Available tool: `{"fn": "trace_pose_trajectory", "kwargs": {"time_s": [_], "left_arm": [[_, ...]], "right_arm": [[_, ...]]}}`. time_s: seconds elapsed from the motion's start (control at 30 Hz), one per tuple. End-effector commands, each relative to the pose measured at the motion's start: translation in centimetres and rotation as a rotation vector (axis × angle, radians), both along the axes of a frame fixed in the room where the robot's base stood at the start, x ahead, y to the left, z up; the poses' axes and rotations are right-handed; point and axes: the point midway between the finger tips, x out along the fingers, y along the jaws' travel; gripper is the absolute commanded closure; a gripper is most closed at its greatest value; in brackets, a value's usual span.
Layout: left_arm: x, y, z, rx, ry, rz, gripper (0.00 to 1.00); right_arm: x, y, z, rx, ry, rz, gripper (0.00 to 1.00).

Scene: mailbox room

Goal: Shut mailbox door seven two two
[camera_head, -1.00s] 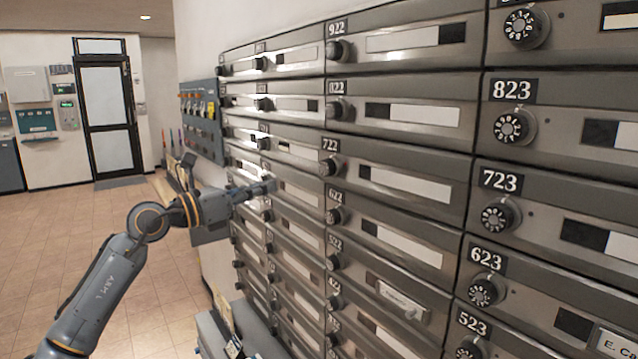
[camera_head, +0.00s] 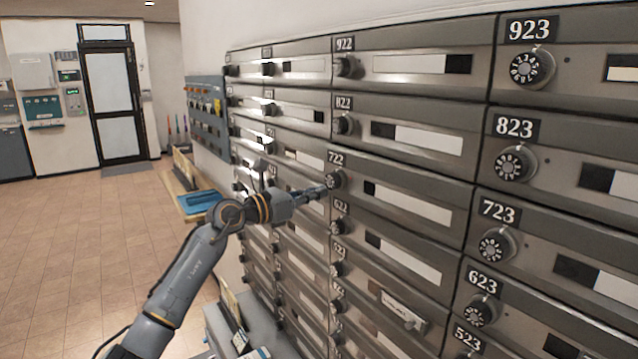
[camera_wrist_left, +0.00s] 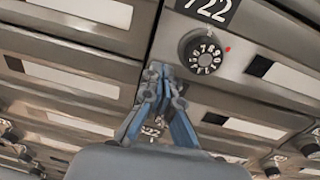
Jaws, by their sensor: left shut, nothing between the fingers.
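Mailbox door 722 (camera_head: 405,181) is a grey metal door with a number plate, a round dial at its left end and a pale window strip. It also shows in the left wrist view (camera_wrist_left: 225,75), with its plate at the top and a small red dot beside the dial. The door looks nearly flush with its neighbours; I cannot tell whether a small gap remains. My left gripper (camera_head: 326,187) is shut and empty, with its tips at the door's left end by the dial. In the left wrist view, the gripper (camera_wrist_left: 163,75) is just left of and below the dial. My right gripper is out of view.
Doors 822 (camera_head: 450,112) and 622 (camera_head: 372,222) lie above and below, and door 723 (camera_head: 535,225) is to the right. A small handle-like piece (camera_head: 400,310) sticks out lower down. The tiled floor (camera_head: 80,250) at left is open.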

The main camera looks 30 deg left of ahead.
Motion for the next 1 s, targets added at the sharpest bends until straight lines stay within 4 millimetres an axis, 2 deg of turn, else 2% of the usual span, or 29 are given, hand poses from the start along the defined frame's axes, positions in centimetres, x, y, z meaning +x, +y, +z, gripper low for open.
{"fn": "trace_pose_trajectory", "kwargs": {"time_s": [0.13,0.5,0.73,1.0], "left_arm": [[0.8,-0.3,0.1,0.000,-0.001,0.000,1.00],[1.0,-0.4,0.0,0.000,-0.001,0.000,1.00],[3.4,-1.1,0.1,-0.003,-0.001,-0.002,1.00],[3.8,-1.1,0.1,-0.002,-0.003,0.000,1.00]], "right_arm": [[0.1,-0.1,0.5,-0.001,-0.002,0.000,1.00],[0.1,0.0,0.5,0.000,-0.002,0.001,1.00],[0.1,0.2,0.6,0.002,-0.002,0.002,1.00],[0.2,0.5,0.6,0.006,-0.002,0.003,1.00]]}}
